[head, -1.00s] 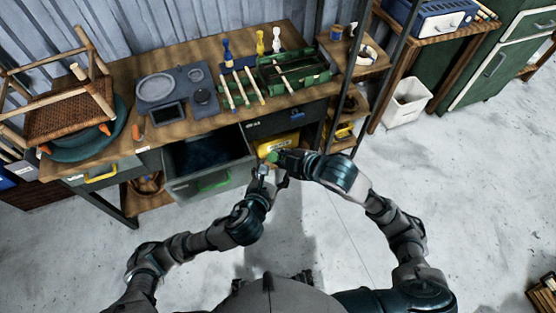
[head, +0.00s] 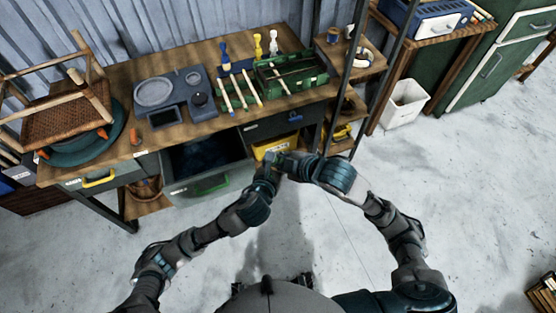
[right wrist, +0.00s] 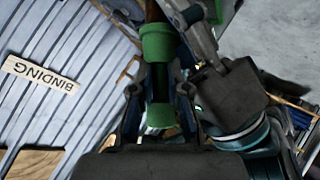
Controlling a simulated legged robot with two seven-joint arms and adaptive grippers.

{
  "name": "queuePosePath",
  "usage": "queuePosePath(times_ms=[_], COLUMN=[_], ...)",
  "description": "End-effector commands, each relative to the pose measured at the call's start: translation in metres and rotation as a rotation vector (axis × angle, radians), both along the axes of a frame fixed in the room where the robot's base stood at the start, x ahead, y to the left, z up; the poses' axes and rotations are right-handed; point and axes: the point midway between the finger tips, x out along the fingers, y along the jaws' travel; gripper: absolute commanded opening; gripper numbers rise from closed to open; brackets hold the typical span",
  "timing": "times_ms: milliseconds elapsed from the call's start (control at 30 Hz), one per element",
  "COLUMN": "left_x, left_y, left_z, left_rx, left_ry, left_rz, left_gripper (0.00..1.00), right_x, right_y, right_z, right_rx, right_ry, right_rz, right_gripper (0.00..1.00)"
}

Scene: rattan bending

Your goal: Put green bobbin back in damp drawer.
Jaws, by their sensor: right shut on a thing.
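The green bobbin has two green flanges and shows in the right wrist view (right wrist: 158,45), upright in that picture between my right gripper's fingers (right wrist: 158,105). In the head view my right gripper (head: 279,160) is shut on it, in front of the bench; the bobbin is mostly hidden there. My left gripper (head: 268,172) is right beside it, and its grey parts crowd the bobbin's upper end in the right wrist view (right wrist: 198,35). Whether its fingers are closed is unclear. The open drawer (head: 207,187) with a green handle and dark interior is left of both grippers.
The workbench (head: 128,75) carries a chair frame (head: 65,110), a grey tool tray (head: 168,120) and a green rack (head: 290,72). A yellow bin (head: 275,146) is under a closed drawer (head: 285,124). A shelf post stands right of the bench. The floor in front is clear.

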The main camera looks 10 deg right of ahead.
Motion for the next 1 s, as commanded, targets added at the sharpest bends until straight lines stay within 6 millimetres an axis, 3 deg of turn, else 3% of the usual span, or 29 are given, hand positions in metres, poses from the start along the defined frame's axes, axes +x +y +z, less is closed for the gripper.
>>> queuePosePath(times_ms=[67,100,200,667,1000], left_x=[-0.003,-0.003,-0.003,0.0,-0.001], left_y=[-0.003,-0.004,-0.003,-0.002,-0.002], left_z=[0.0,0.001,0.0,0.002,0.002], left_rx=[-0.004,-0.005,-0.004,-0.004,-0.005], left_ry=[0.002,0.001,0.001,-0.003,-0.004], left_rz=[-0.01,-0.011,-0.01,-0.004,-0.005], left_gripper=[0.05,0.0,0.0,0.0,0.0], right_x=[-0.001,-0.001,-0.001,-0.002,0.006], right_y=[0.002,0.003,0.003,0.001,-0.034], right_z=[0.001,0.001,0.001,-0.001,-0.013], right_rx=[0.006,0.007,0.007,-0.015,-0.379], right_ry=[-0.002,-0.002,-0.002,-0.008,-0.206], right_rz=[0.006,0.007,0.007,0.02,0.24], right_gripper=[0.0,0.22,0.44,0.44,0.44])
